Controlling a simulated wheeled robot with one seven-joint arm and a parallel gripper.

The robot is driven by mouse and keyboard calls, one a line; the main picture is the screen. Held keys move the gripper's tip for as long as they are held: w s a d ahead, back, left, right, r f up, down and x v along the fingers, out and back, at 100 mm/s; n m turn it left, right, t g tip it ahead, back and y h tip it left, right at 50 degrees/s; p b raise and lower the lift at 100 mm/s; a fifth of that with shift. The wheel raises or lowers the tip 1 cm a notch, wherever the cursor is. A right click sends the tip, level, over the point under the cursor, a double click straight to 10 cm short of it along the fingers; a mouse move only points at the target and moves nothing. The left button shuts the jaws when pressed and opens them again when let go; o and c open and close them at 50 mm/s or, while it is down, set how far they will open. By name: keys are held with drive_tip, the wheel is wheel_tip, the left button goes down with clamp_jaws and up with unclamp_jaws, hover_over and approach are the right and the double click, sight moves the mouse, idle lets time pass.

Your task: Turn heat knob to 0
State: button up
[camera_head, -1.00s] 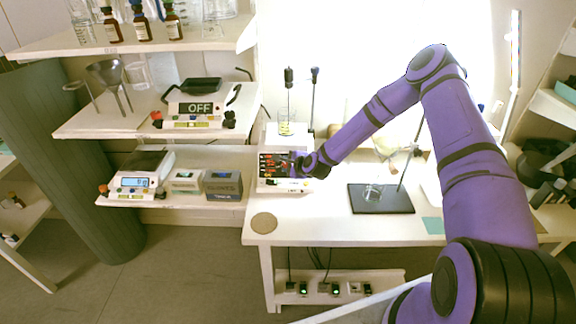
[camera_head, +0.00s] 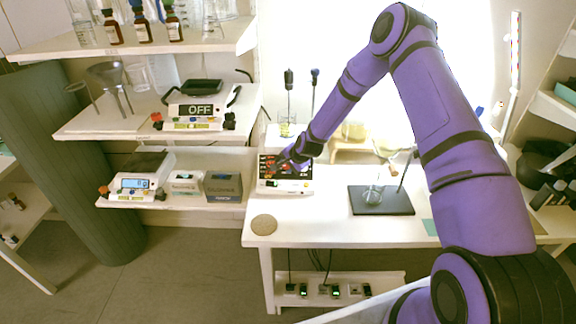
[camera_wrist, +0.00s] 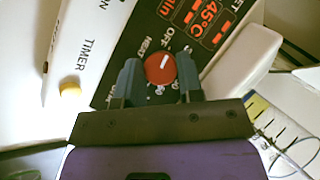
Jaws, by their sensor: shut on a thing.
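The heat knob (camera_wrist: 161,68) is a round red knob with a white pointer line, on a black panel marked HEAT and OFF in the wrist view. Its line points up and slightly right, towards the OFF side. My gripper (camera_wrist: 158,74) has a grey finger on each side of the knob and is shut on it. The device (camera_head: 285,187) with that panel is a white box on the table in the head view, and my gripper (camera_head: 285,158) is at its front. Red digits (camera_wrist: 209,13) near "45°C" show above the knob. Small marks around the knob are partly hidden.
A yellow-white knob (camera_wrist: 70,88) sits near the word TIMER. A black stand plate (camera_head: 381,200) with glassware is right of the device. A round cork pad (camera_head: 264,224) lies at the table's front left. Scales and a box stand on the left shelf (camera_head: 225,200).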

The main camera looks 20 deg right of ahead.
drive_tip(key=shift+n, duration=0.3)
idle(0.4)
drive_tip(key=o, duration=0.9)
drive_tip(key=v, duration=1)
drive_tip(key=shift+r, duration=0.4)
